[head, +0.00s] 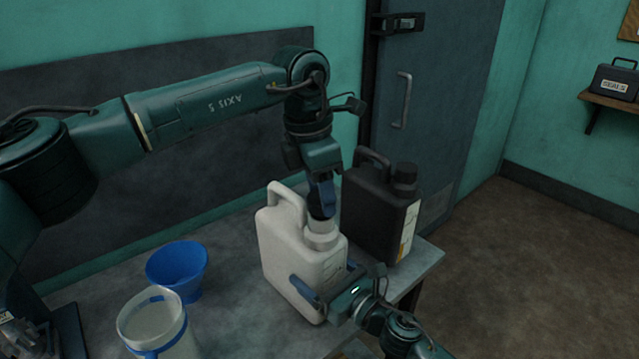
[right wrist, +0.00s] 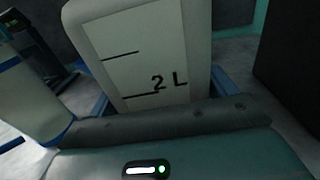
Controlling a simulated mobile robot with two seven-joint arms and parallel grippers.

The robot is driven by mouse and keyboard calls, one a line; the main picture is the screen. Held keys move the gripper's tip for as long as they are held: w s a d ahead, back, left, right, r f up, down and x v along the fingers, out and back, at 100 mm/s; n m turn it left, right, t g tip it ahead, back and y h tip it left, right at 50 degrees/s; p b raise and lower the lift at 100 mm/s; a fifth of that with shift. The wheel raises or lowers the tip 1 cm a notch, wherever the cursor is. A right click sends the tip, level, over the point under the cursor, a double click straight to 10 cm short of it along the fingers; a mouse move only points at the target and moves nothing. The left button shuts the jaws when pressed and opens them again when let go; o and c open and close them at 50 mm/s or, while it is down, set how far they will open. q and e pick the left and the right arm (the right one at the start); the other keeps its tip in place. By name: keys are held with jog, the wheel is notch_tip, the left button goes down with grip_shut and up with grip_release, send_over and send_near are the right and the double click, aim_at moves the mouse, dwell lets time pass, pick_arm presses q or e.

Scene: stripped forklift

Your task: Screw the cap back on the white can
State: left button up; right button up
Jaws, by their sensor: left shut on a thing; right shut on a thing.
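The white can (head: 290,252) stands upright on the bench, and its side with the "2 L" mark fills the middle of the right wrist view (right wrist: 145,50). My right gripper (head: 332,282) is shut on the can's body low down, with one blue finger on each side. My left gripper (head: 321,212) points down from above and is shut on the pale cap (head: 321,227) at the can's neck. The fingers partly hide the cap, and I cannot tell how far it sits on the thread.
A black can (head: 372,215) with a black cap stands close behind and right of the white can. A blue funnel or cup (head: 177,268) and a translucent jug (head: 152,318) stand at the left. The bench (head: 225,300) is clear between them and the can.

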dwell(0.3)
pick_arm(q)
jog(key=shift+f, duration=0.85)
jog(key=shift+f, duration=0.6)
